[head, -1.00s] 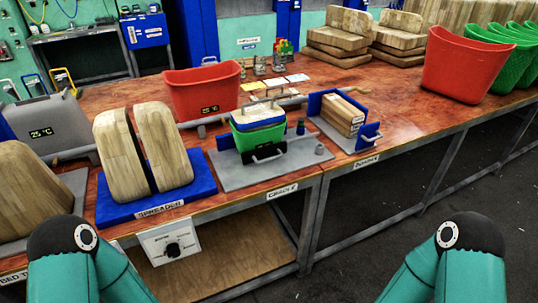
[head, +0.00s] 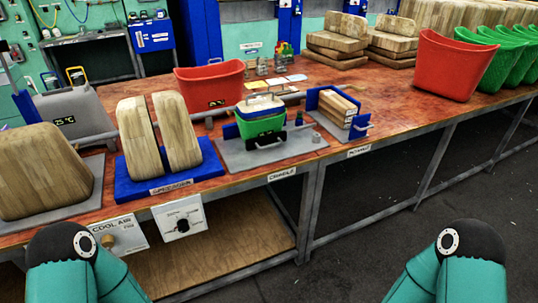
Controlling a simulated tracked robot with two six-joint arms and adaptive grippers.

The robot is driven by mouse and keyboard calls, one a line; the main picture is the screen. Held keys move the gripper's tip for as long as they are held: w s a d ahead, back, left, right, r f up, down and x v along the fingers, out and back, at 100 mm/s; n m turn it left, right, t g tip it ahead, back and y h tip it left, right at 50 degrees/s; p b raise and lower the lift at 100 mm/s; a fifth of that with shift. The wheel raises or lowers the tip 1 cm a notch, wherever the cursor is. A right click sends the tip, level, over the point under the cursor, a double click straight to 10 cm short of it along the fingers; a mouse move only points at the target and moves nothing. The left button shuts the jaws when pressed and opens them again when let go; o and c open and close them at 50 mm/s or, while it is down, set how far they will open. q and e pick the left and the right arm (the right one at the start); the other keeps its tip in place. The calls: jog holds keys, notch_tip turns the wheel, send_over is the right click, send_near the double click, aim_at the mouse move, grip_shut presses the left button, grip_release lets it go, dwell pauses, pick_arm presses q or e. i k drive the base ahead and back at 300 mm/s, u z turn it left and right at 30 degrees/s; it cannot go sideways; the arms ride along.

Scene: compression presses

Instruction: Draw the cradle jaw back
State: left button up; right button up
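The cradle (head: 237,158) is a grey plate near the bench's front edge, above a label reading CRADLE. A green tub with a blue and white top (head: 262,122) stands upright on it. A black handle (head: 268,141) shows at the tub's front. A blue upright part (head: 231,131) shows at the tub's left; I cannot tell whether it touches the tub. Which part is the cradle jaw is too small to tell for sure. Neither of my grippers is in view; only my teal arm links show at the bottom left and bottom right.
The spreader (head: 130,190) with two wooden blocks stands left of the cradle. A blue-sided fixture (head: 357,130) holding wooden pieces stands to its right. A red tub (head: 208,88) is behind. A larger red tub (head: 455,65) stands at right. The floor (head: 400,240) in front is clear.

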aim_at(272, 140)
jog(key=u, duration=0.75)
jog(key=i, duration=0.65)
jog(key=z, duration=0.1)
